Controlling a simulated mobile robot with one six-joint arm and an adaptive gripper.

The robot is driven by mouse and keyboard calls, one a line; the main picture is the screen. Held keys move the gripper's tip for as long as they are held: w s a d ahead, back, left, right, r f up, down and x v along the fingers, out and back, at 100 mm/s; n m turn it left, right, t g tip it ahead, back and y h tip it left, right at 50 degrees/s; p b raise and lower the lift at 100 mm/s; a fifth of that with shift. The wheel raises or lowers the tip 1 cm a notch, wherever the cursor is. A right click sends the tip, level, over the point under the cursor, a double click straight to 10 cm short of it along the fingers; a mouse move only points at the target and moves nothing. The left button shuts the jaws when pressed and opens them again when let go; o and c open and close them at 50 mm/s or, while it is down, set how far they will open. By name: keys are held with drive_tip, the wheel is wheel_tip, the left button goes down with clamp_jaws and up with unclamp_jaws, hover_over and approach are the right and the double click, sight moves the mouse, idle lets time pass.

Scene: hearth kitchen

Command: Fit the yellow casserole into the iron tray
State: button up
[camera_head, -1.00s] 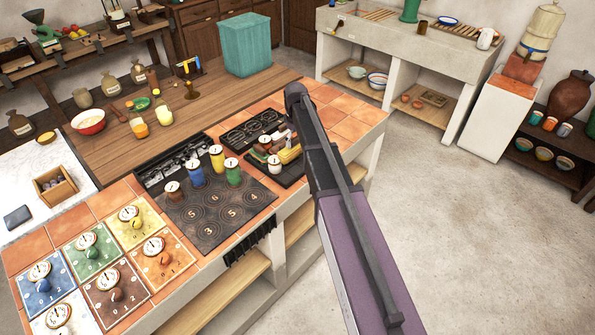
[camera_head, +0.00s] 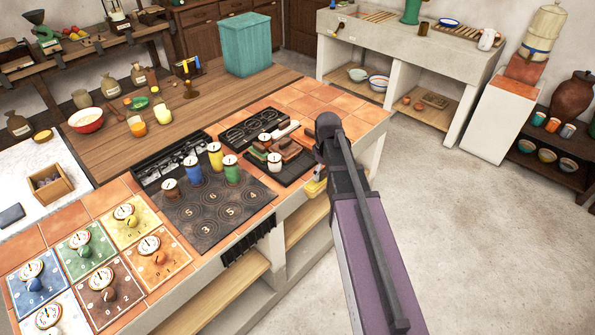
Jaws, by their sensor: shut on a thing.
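The yellow casserole (camera_head: 315,187) shows in the head view just beyond the counter's front edge, partly covered by my arm. My gripper (camera_head: 319,173) is shut on it; the fingers are mostly hidden behind my arm. The iron tray (camera_head: 287,179) appears to be the dark tray on the tiled counter, to the left of my gripper. A brown casserole (camera_head: 289,149) and a green piece (camera_head: 256,154) are in or at the tray. A white pot with a dark top (camera_head: 274,163) stands at its front left. The casserole is apart from the tray.
A dark hob plate (camera_head: 210,208) with several coloured canisters lies left of the tray. Another black rack (camera_head: 247,129) lies behind it. The tiles (camera_head: 345,108) at the counter's far right are clear. Open floor lies to the right.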

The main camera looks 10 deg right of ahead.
drive_tip(key=w+a, duration=0.2)
drive_tip(key=w, duration=0.4)
drive_tip(key=w+a+f+b, duration=0.1)
drive_tip(key=w+a, duration=0.2)
drive_tip(key=w, duration=0.4)
drive_tip(key=shift+w+a+f, duration=0.2)
drive_tip(key=shift+w+a, duration=0.1)
drive_tip(key=shift+w, duration=0.1)
drive_tip(key=shift+w+a+f+b, duration=0.15)
drive_tip(key=shift+w+f+b, duration=0.15)
drive_tip(key=shift+f+b, duration=0.25)
drive_tip(key=shift+w+a+f+b, duration=0.15)
drive_tip(key=shift+w+f+b, duration=0.1)
drive_tip(key=shift+f+b, duration=1.05)
drive_tip(key=shift+b, duration=0.15)
drive_tip(key=shift+f, duration=0.15)
drive_tip(key=o, duration=1)
